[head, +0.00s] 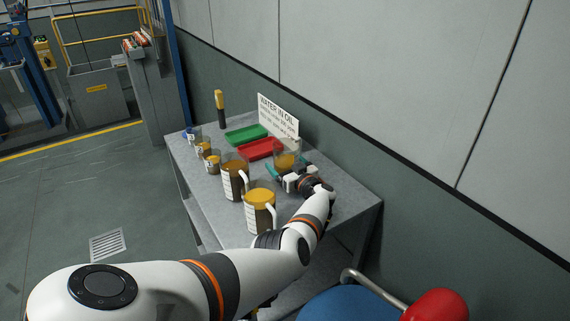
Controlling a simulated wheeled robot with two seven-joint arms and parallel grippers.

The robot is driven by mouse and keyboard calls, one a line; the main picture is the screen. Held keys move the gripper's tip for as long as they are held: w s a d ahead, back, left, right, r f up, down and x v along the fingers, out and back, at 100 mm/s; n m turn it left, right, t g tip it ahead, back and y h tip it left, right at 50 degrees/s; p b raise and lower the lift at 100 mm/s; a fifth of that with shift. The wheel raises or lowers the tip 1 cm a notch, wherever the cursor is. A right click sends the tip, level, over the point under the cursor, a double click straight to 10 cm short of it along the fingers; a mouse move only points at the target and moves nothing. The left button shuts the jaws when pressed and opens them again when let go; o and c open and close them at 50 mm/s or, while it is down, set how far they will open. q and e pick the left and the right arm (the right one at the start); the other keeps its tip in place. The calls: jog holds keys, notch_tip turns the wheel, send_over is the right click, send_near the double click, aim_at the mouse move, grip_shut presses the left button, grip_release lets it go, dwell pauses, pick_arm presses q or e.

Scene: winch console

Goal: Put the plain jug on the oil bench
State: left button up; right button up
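The oil bench (345,196) is a grey table against the wall with a sign (278,116) reading "WATER IN OIL". A clear jug (288,147) with amber liquid stands at its right back; no scale shows on it, so it may be the plain jug. Its lower part is hidden by my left gripper (285,178), which is close in front of it. Whether the fingers touch or hold it I cannot tell. Two jugs with white scales and handles, one brown (234,178) and one amber-topped (259,204), stand left of my arm. My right gripper is not in view.
A green tray (246,134), a red tray (262,148) and a teal item (271,168) lie on the bench. Small sample jars (212,164) line its left edge. A yellow-topped cylinder (220,105) stands behind.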

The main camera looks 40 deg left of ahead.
pick_arm(q)
jog(key=shift+s+d+f, duration=0.1)
jog(key=shift+d+f, duration=0.1)
jog(key=shift+f, duration=0.25)
jog(key=shift+r+p, duration=0.3)
jog(key=shift+p, duration=0.15)
jog(key=shift+r+p, duration=0.4)
jog(key=shift+p, duration=0.2)
jog(key=p+v, duration=0.2)
jog(key=v, duration=0.1)
jog(key=shift+d+p, duration=0.35)
jog(key=p+v, duration=0.2)
jog(key=v, duration=0.4)
jog(key=shift+d+r+p, duration=0.1)
jog(key=shift+d+p, duration=0.25)
jog(key=shift+s+d, duration=0.2)
jog(key=shift+d, duration=0.45)
